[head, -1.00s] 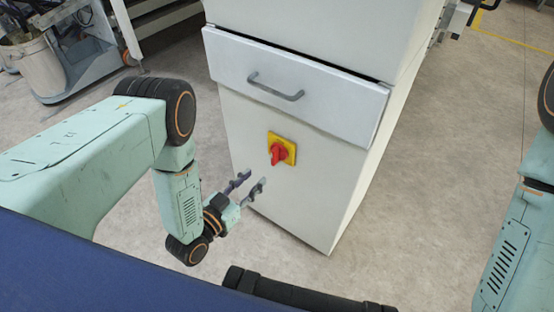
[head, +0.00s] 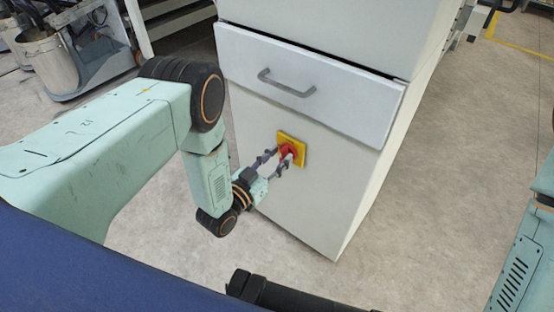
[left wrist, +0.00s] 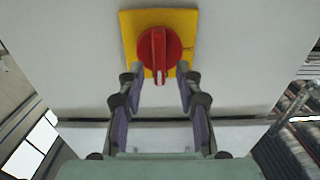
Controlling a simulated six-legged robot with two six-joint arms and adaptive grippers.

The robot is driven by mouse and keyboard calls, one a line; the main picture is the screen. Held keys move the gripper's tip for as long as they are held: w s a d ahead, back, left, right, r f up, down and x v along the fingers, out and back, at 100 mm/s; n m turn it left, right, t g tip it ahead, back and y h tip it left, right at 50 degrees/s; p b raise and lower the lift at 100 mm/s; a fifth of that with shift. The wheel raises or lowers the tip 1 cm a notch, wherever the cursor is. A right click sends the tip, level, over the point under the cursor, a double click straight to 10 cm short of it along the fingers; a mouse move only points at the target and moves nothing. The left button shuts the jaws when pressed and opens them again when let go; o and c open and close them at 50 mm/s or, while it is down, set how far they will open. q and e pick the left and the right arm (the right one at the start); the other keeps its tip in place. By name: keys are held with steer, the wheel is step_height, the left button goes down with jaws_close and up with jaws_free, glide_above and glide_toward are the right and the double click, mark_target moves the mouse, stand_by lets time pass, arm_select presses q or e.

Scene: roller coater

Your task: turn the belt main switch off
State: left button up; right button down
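The belt main switch is a red rotary knob (head: 289,151) on a yellow square plate (head: 302,142), on the front of a light grey cabinet (head: 330,190) below its drawer. In the left wrist view the red knob (left wrist: 159,55) has its grip bar in line with the picture's vertical, on the yellow plate (left wrist: 134,22). My left gripper (head: 277,157) is open, its fingertips just in front of the knob. In the left wrist view the left gripper's fingers (left wrist: 158,78) stand apart on either side of the knob's lower part; contact cannot be told. My right gripper is out of view.
A drawer with a grey handle (head: 286,84) sits above the switch. A bucket (head: 50,62) and a grey machine base (head: 95,65) stand at the back left. The floor right of the cabinet is clear.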

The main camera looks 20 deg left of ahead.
arm_select(q)
steer(key=shift+c, duration=0.3)
jaws_close()
steer(key=shift+n, duration=0.3)
steer(key=n, duration=0.5)
steer(key=a+f+n, duration=0.1)
steer(key=n, duration=1.1)
steer(key=shift+w+a+f+b, duration=0.15)
steer(key=shift+w+f+b, duration=0.05)
steer(key=shift+f+b, duration=0.1)
steer(key=shift+n, duration=0.3)
